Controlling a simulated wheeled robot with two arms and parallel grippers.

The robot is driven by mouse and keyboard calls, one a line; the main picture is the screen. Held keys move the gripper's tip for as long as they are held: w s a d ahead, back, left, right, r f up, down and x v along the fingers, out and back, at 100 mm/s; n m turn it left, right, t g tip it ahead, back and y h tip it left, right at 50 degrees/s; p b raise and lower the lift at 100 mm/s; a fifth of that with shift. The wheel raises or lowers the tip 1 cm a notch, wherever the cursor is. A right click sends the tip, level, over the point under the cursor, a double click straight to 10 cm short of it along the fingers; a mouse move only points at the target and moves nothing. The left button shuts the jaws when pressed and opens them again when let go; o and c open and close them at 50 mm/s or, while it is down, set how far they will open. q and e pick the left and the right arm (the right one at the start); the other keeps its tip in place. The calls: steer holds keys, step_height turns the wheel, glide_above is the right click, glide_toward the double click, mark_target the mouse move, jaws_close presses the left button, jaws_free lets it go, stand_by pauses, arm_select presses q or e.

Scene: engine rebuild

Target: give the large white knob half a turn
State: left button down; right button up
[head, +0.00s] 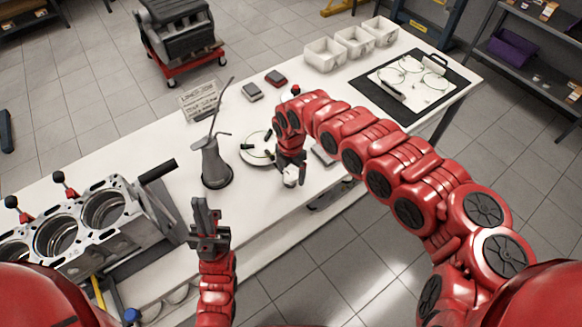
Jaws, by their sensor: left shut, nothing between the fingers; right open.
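A white knob (290,178) shows at the front part of the white workbench (330,195), right of the middle. My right gripper (291,164) points down directly over it, with the fingers close to or around its top. The fingers are open, but the picture is too small to tell whether they touch the knob. The gripper hides part of the knob, so its turn position cannot be read. My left gripper (203,210) points up over the front of the bench, shut and empty, well left of the knob.
A grey oil can (214,165) with a long spout stands between my grippers. A round white plate (254,148) lies behind the knob. An engine block (100,225) fills the bench's left end. White bins (325,54) and a black-edged mat (378,98) are at the right.

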mark_target(291, 175)
step_height(291, 175, up, 6)
steer(key=shift+w+f+b, duration=0.15)
steer(key=shift+f+b, duration=0.1)
steer(key=shift+b, duration=0.4)
step_height(291, 175, up, 12)
steer(key=p, duration=0.8)
steer(key=shift+f, duration=0.1)
